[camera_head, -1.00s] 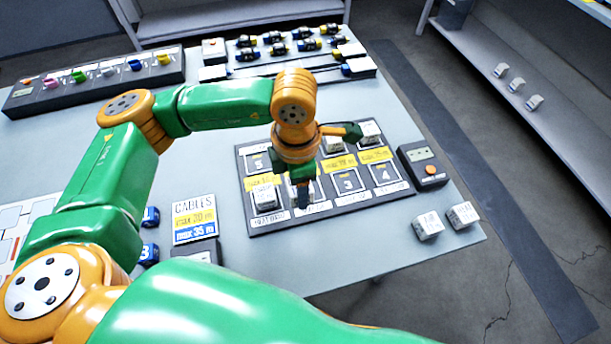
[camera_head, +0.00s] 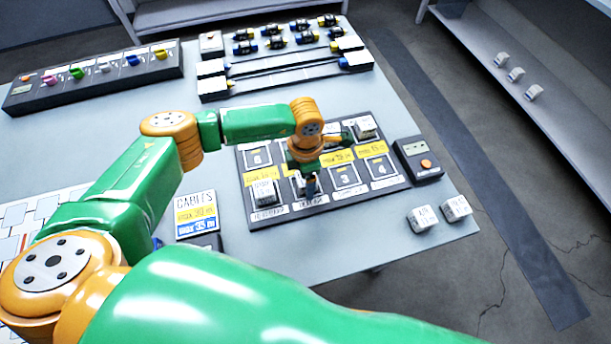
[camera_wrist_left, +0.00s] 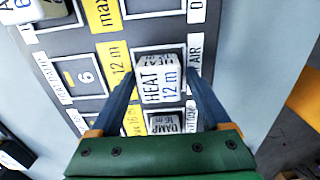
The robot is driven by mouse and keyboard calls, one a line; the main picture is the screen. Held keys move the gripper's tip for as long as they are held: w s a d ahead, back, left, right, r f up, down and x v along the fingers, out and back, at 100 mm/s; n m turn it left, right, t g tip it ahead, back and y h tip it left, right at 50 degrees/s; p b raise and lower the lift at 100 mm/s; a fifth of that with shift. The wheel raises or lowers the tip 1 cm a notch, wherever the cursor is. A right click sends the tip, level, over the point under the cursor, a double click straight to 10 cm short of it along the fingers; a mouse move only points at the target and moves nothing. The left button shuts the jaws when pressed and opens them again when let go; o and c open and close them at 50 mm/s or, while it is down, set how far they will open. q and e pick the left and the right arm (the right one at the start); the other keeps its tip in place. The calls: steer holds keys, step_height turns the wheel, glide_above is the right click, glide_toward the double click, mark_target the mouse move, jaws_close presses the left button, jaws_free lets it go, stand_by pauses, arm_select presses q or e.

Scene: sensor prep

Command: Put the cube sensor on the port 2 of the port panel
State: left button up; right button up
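The port panel (camera_head: 322,211) is a dark board with two rows of numbered ports and yellow labels. My left gripper (camera_head: 310,192) is over its front row, at the port between the left cube and port 3. In the left wrist view, the fingers (camera_wrist_left: 163,76) flank a white cube sensor marked HEAT 12 m (camera_wrist_left: 160,84) and appear closed on it. It looks larger than the cube marked DAMP (camera_wrist_left: 164,124) beside it, over or at a framed port; contact with the panel cannot be told. Port 3 (camera_head: 344,176) and port 4 (camera_head: 381,169) are empty. My right gripper is out of view.
A cube (camera_head: 264,193) fills the front-left port; another (camera_head: 364,128) sits back right. A control box (camera_head: 418,161) stands right of the panel. Two loose cubes (camera_head: 422,219) (camera_head: 456,208) lie near the table's right edge. A cables sign (camera_head: 196,214) stands left.

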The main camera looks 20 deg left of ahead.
arm_select(q)
steer(key=shift+r+p, duration=0.3)
steer(key=shift+r, duration=0.1)
step_height(320, 180, up, 12)
steer(key=b, duration=0.2)
steer(key=shift+f+b, duration=0.2)
steer(key=shift+b, duration=0.2)
steer(key=shift+s, duration=0.1)
